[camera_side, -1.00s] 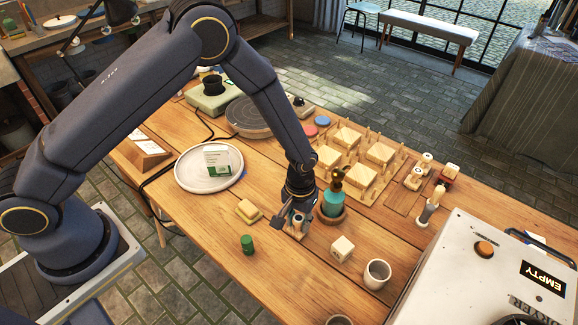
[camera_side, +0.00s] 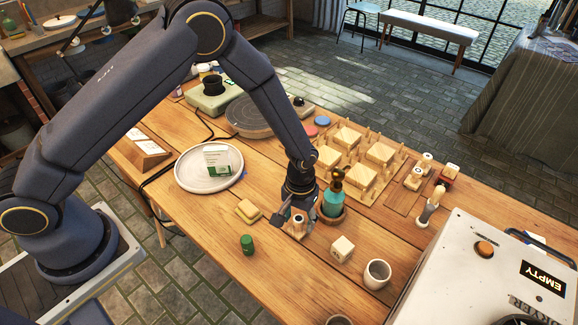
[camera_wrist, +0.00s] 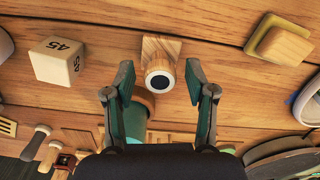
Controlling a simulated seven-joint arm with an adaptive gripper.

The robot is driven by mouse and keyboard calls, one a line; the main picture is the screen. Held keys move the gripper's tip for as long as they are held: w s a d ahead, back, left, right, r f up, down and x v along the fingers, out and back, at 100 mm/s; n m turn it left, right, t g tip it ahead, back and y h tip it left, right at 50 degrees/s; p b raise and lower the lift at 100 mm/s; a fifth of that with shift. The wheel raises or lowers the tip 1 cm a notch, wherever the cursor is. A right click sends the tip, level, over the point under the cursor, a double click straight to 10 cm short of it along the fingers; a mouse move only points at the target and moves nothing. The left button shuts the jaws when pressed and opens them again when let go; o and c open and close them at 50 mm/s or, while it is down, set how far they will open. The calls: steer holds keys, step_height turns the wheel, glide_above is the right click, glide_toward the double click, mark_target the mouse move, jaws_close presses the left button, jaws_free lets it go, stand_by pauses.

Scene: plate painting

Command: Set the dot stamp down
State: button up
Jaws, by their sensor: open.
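The dot stamp (camera_wrist: 160,79) shows in the wrist view as a round white-rimmed end with a dark centre, at a small wooden block (camera_wrist: 168,48) on the table. In the side view the stamp (camera_side: 298,222) is partly hidden by my fingers. My gripper (camera_wrist: 159,88) is open, with one finger on each side of the stamp and a visible gap to both. In the side view my gripper (camera_side: 296,212) is low over the table, just left of the teal bottle (camera_side: 333,201). The contact under the stamp is hidden.
A numbered cube (camera_side: 342,248) and a cup (camera_side: 377,274) stand to the right. A yellow sponge-like block (camera_side: 248,211) and a green cylinder (camera_side: 247,244) lie left. A white plate (camera_side: 188,178) holds a card. Wooden pegs and blocks (camera_side: 380,153) stand behind.

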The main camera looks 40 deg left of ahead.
step_height(320, 180, up, 11)
step_height(320, 180, up, 8)
steer(key=t, duration=0.1)
glide_above(299, 218)
steer(key=a, duration=0.4)
steer(key=s+a+r+m+t, duration=0.1)
steer(key=s+a+r+t, duration=0.1)
steer(key=s+a+r, duration=0.4)
steer(key=s+a+r+m+t, duration=0.1)
steer(key=s+a+r+t, duration=0.1)
steer(key=s+a+r, duration=0.5)
steer(key=s+r, duration=0.2)
steer(key=s, duration=0.3)
steer(key=shift+r+t, duration=0.15)
steer(key=shift+t, duration=0.15)
steer(key=shift+o, duration=0.2)
steer(key=shift+s, duration=0.1)
